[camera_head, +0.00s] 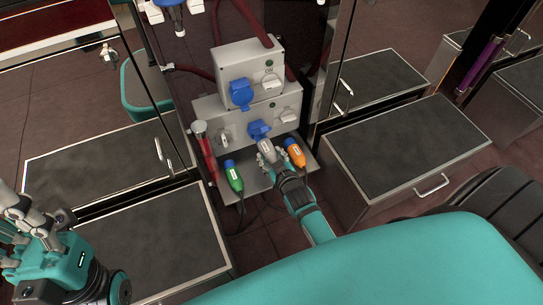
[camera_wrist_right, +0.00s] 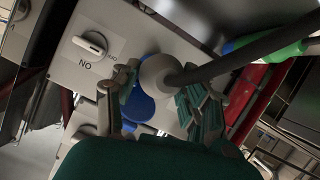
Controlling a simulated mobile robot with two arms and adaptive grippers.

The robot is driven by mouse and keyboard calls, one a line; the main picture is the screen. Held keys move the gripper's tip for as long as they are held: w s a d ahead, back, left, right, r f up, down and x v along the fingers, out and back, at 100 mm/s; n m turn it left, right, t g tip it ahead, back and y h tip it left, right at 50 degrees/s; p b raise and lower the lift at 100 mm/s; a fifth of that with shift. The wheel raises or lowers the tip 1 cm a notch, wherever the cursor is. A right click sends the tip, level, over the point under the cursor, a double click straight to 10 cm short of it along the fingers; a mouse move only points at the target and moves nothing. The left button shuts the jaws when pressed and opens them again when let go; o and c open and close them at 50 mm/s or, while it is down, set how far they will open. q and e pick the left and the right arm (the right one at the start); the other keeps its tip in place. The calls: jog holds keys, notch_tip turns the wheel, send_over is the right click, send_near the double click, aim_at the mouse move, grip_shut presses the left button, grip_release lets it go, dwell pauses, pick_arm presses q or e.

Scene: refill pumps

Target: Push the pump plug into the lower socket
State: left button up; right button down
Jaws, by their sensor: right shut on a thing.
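The grey-white pump plug (camera_head: 264,145) is between the fingers of my right gripper (camera_head: 269,156), which is shut on it. The plug's front end is right at the blue lower socket (camera_head: 258,129); I cannot tell how deep it sits. In the right wrist view the plug's round back (camera_wrist_right: 155,73) and dark cable show between the fingers of my right gripper (camera_wrist_right: 156,90). The blue socket (camera_wrist_right: 138,106) shows behind it, partly hidden. My left gripper (camera_head: 38,226) is at the far left, empty, with its fingers apart, away from the sockets.
A green plug (camera_head: 233,176) and an orange plug (camera_head: 294,152) stand on the shelf either side of my right gripper. The blue upper socket (camera_head: 241,92) is above. A rotary switch (camera_wrist_right: 91,43) is beside the lower socket. Dark-topped cabinets flank the panel.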

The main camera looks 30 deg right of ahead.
aim_at(267, 150)
dwell(0.4)
jog(key=shift+p, duration=0.3)
jog(key=shift+w, duration=1.65)
jog(key=c, duration=0.6)
grip_release()
jog(key=shift+s, duration=0.1)
jog(key=v, duration=1.1)
jog(key=shift+s+r, duration=0.2)
jog(key=shift+s, duration=0.1)
